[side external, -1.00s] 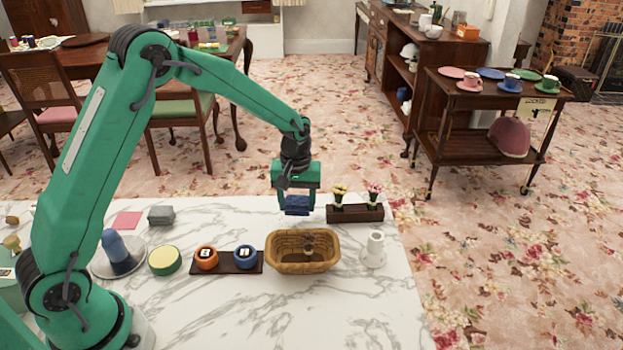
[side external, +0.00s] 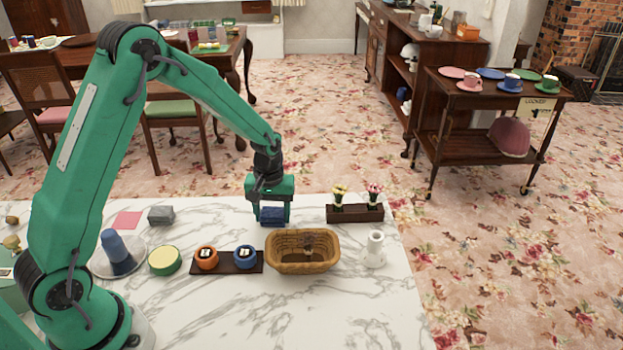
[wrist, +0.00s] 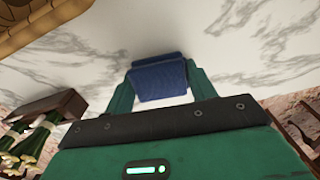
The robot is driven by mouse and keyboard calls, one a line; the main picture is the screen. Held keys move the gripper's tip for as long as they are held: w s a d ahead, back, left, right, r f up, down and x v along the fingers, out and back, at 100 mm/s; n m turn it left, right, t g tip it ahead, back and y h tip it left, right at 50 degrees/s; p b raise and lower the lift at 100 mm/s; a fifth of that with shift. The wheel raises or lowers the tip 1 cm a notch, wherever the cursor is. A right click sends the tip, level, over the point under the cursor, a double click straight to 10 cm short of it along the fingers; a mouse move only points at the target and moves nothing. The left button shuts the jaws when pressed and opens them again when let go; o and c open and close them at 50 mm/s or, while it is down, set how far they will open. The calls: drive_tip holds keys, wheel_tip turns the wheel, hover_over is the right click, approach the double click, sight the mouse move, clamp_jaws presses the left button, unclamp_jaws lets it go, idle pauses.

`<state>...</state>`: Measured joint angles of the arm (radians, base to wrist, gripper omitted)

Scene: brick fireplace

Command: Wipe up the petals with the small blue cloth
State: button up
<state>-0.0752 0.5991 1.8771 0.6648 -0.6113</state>
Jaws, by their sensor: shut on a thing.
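My gripper (side external: 272,216) is shut on a small dark blue cloth (side external: 272,217), held low at the far edge of the marble counter, behind the wicker basket. I cannot tell whether the cloth touches the counter. In the wrist view the folded blue cloth (wrist: 159,80) sits between both green fingers, with marble beyond it. I cannot make out any loose petals in either view; some may be hidden behind the cloth or gripper.
The wicker basket (side external: 302,262) holds a small dark item. Right of my gripper is a dark flower holder (side external: 355,213) with two small bunches. A white vase (side external: 375,250) and a dark tray (side external: 227,269) with orange and blue round containers stand nearby. The front counter is clear.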

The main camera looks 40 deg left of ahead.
sight(297, 222)
drive_tip(key=shift+s+a, duration=0.6)
drive_tip(key=shift+s, duration=0.05)
drive_tip(key=shift+w+d, duration=1.15)
drive_tip(key=shift+w+d+r, duration=0.1)
drive_tip(key=shift+w+d, duration=0.15)
drive_tip(key=shift+w, duration=0.05)
drive_tip(key=shift+w+d+f, duration=0.2)
drive_tip(key=shift+d, duration=0.1)
drive_tip(key=shift+w+d+r, duration=0.2)
drive_tip(key=shift+w+d, duration=0.3)
drive_tip(key=shift+w, duration=0.1)
drive_tip(key=shift+w+d+f, duration=0.15)
drive_tip(key=shift+w+d, duration=0.1)
drive_tip(key=shift+d, duration=0.05)
drive_tip(key=shift+w+d, duration=0.25)
drive_tip(key=shift+w, duration=0.05)
wheel_tip(297, 222, up, 2)
drive_tip(key=shift+w+r, duration=0.1)
drive_tip(key=shift+r, duration=0.05)
wheel_tip(297, 222, up, 6)
drive_tip(key=shift+f, duration=0.1)
drive_tip(key=shift+s, duration=0.2)
